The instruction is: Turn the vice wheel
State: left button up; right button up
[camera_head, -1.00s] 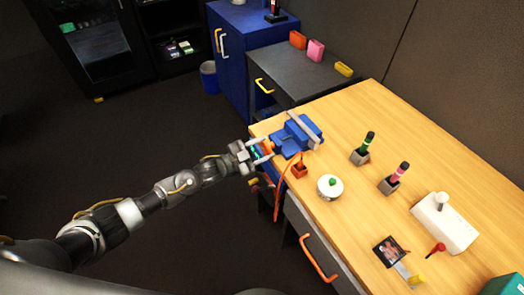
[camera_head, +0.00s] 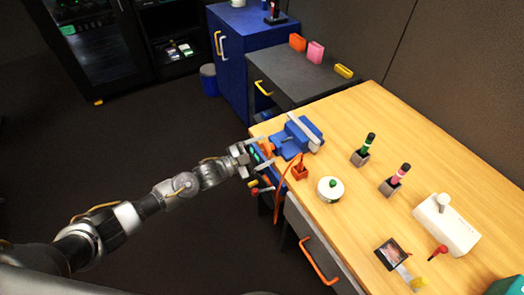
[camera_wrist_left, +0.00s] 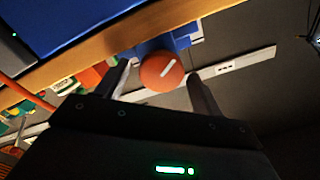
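The blue vice (camera_head: 297,136) with a grey jaw bar sits at the far left corner of the wooden desk. Its orange round wheel (camera_wrist_left: 162,72) has a white line across its face and faces my left wrist camera, with the line tilted. In the head view the wheel is mostly hidden by my left gripper (camera_head: 262,152), which is at the desk's left edge. In the wrist view the two fingers of the left gripper (camera_wrist_left: 163,82) are apart, one on each side of the wheel. I cannot tell whether either finger touches it. My right gripper is not in view.
A red holder (camera_head: 299,171), a white round pot with a green knob (camera_head: 330,189), two marker stands and a white box with a lever (camera_head: 445,223) stand on the desk. An orange drawer handle (camera_head: 318,262) sticks out below the front edge.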

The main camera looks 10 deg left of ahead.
pick_arm(q)
jog(key=b+v, duration=0.2)
jog(key=v, duration=0.8)
jog(key=shift+s+a, duration=0.25)
jog(key=shift+a, duration=0.05)
